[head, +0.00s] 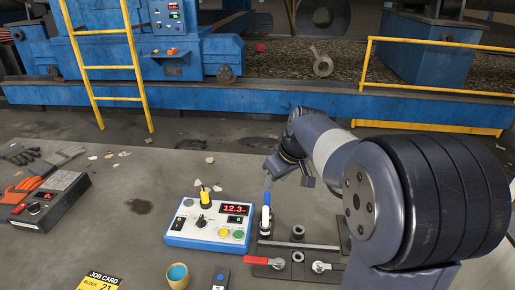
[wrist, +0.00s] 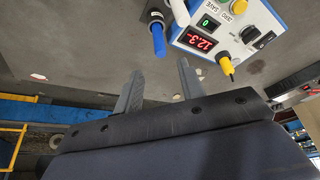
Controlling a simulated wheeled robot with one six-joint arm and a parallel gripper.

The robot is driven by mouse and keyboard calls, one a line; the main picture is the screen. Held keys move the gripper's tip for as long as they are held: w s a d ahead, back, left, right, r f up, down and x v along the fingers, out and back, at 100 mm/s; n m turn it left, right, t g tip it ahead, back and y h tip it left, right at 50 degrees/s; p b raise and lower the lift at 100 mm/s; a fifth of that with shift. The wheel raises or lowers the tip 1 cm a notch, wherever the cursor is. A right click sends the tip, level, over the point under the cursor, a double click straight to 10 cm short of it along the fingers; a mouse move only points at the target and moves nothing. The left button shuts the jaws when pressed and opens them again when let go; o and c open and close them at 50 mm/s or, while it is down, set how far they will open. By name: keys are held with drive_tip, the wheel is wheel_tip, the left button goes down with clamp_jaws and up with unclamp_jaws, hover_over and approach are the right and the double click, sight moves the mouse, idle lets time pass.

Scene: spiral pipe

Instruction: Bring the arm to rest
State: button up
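My gripper (wrist: 160,68) shows in the wrist view with its two grey fingers apart and nothing between them. In the head view my gripper (head: 289,175) hangs over the table, above and beyond a fixture plate (head: 325,250). A blue-tipped probe with a white body (head: 266,212) stands upright at the plate's left side. The probe (wrist: 158,38) also shows in the wrist view, beyond the fingertips and apart from them. My arm hides part of the table at the right.
A white-and-blue meter (head: 211,221) with a red display sits left of the plate. Red (head: 264,261) and white handles lie at the plate's front. A dark box (head: 53,201), gloves (head: 38,167), a cup (head: 177,275) and job card (head: 100,281) are further left. Blue machinery (head: 185,55) stands behind.

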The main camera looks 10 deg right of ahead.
sight(266, 191)
drive_tip(key=x, duration=1.2)
drive_tip(key=shift+p, duration=0.4)
drive_tip(key=shift+r, duration=2)
drive_tip(key=shift+f, duration=0.1)
